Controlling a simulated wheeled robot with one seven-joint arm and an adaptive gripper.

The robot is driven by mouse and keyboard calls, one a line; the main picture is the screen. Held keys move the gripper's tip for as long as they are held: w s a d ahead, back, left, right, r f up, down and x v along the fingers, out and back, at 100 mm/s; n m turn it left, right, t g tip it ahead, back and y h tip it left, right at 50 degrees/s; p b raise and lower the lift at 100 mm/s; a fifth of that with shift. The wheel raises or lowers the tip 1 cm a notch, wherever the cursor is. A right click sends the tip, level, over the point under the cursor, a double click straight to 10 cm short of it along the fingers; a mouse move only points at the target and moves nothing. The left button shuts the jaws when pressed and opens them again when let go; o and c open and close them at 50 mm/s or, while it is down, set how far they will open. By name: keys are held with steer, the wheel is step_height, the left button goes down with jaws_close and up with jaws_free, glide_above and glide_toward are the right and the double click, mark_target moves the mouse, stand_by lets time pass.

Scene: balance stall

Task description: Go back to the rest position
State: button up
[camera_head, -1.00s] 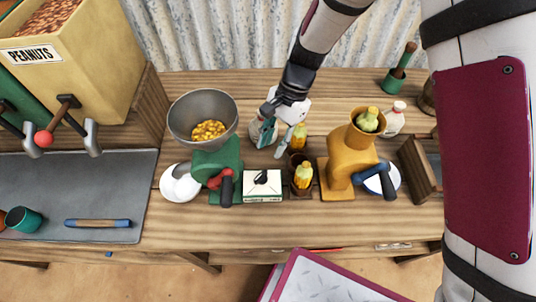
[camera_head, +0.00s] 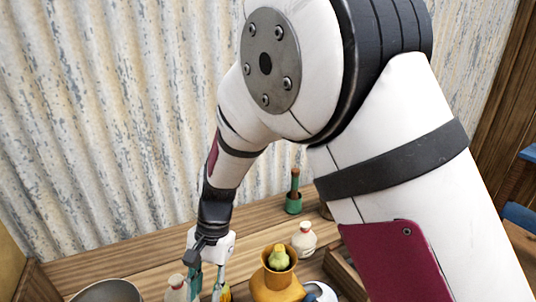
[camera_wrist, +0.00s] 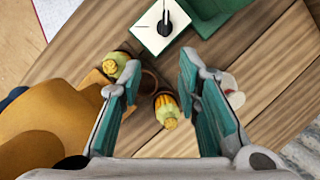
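My gripper (camera_head: 207,275) hangs over the wooden counter at the bottom of the head view, and its fingertips are low in the picture. In the wrist view my gripper (camera_wrist: 159,65) has its two teal-padded fingers spread wide apart, with nothing held between them. A yellow-topped piece (camera_wrist: 167,110) appears between the fingers, standing on the counter below. Another yellow-topped piece (camera_wrist: 116,64) is by the left finger, partly covered, with a dark brown cup (camera_wrist: 149,79) beside it. My arm fills much of the head view.
A grey bowl (camera_head: 108,291) is left.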

steer(key=d+r+n+t, duration=0.2)
steer(key=d+r+t, duration=0.2)
steer(key=d+r, duration=1.3)
steer(key=s+d+r+t+h, duration=0.1)
steer(key=s+d+r+t, duration=0.1)
steer(key=s+d, duration=0.3)
steer(key=s+d+r+n+t, duration=0.1)
steer(key=s+d+r+t, duration=0.2)
steer(key=d, duration=0.8)
step_height(320, 180, up, 2)
steer(key=shift+s+d+r+h, duration=0.15)
steer(key=shift+s+d+h, duration=0.2)
steer(key=shift+s, duration=0.85)
